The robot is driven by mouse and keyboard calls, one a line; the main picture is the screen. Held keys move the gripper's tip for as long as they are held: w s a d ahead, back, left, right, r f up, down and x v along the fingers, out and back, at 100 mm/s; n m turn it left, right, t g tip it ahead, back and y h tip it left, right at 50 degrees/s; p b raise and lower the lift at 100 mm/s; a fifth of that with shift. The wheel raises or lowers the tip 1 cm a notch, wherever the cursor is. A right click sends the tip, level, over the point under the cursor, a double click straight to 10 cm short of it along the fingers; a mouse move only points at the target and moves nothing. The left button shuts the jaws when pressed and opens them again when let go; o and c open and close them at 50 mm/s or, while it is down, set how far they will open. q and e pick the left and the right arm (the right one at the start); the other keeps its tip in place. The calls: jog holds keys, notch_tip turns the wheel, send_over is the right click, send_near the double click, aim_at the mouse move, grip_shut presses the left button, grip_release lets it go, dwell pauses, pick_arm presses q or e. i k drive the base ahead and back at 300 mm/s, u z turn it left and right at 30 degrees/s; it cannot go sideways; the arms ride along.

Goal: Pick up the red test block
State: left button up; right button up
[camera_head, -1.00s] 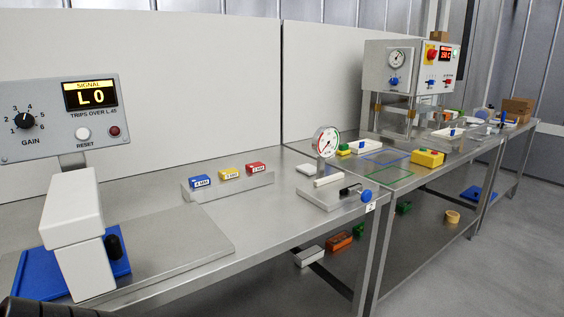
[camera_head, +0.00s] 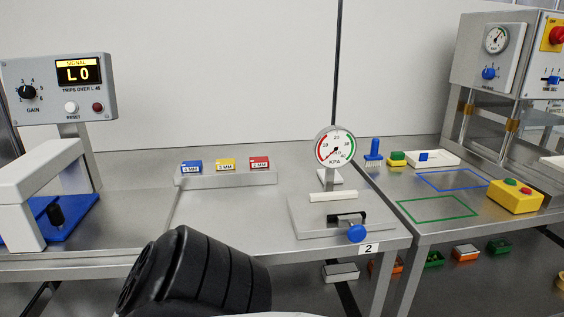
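The red test block (camera_head: 259,163) is the rightmost of three small labelled blocks on a low metal rack (camera_head: 225,180) at the back of the steel table. Its label appears to read 2 MM. The yellow block (camera_head: 226,164) is beside it, and the blue block (camera_head: 191,167) is at the left end of the row. A black ribbed part of my own arm fills the lower middle of the view. No gripper fingers show in the view, and nothing touches the red test block.
A gauge stand (camera_head: 335,148) with a blue knob (camera_head: 357,233) stands right of the rack. A white device on a blue base (camera_head: 72,216) stands at left, beneath a signal panel (camera_head: 60,88). A yellow button box (camera_head: 515,196) is on the right table. Bare steel lies before the rack.

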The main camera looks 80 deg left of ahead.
aim_at(257, 161)
jog(key=u, duration=2.05)
